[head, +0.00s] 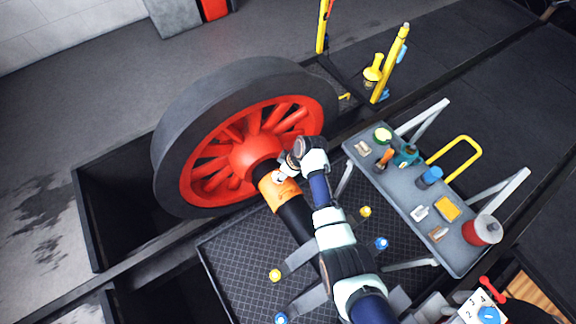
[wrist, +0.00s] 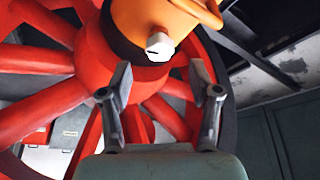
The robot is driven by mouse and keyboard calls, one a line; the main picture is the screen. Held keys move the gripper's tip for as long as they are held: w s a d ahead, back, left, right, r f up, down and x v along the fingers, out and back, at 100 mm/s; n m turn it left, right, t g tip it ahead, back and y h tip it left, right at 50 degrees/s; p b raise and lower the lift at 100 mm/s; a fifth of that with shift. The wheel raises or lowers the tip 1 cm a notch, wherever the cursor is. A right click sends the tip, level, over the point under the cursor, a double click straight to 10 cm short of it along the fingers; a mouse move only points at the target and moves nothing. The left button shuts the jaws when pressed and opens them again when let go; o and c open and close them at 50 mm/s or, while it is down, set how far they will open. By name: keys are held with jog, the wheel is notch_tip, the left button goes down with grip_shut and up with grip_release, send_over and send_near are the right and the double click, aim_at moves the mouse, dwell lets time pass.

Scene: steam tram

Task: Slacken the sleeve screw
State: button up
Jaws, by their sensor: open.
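The orange sleeve (head: 278,190) sits around the dark axle (head: 297,217) beside the red hub of the large wheel. In the wrist view the orange sleeve (wrist: 165,20) fills the top middle. A pale grey screw (wrist: 159,46) with a wing-like head sticks out of its lower side. My gripper (wrist: 165,82) is open and empty, its two fingertips apart, one to each side below the screw and not visibly touching it. In the head view my gripper (head: 283,170) is at the sleeve's upper right side; the fingers are small and partly hidden there.
The red spoked wheel (head: 212,172) with its black tyre stands over a dark pit. A grey workbench (head: 404,196) to the right of my arm carries tins, tools and small parts. Yellow posts (head: 390,63) stand behind. A dark grating (head: 240,262) lies below.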

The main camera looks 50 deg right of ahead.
jog(key=v, duration=0.7)
jog(key=shift+r, duration=0.1)
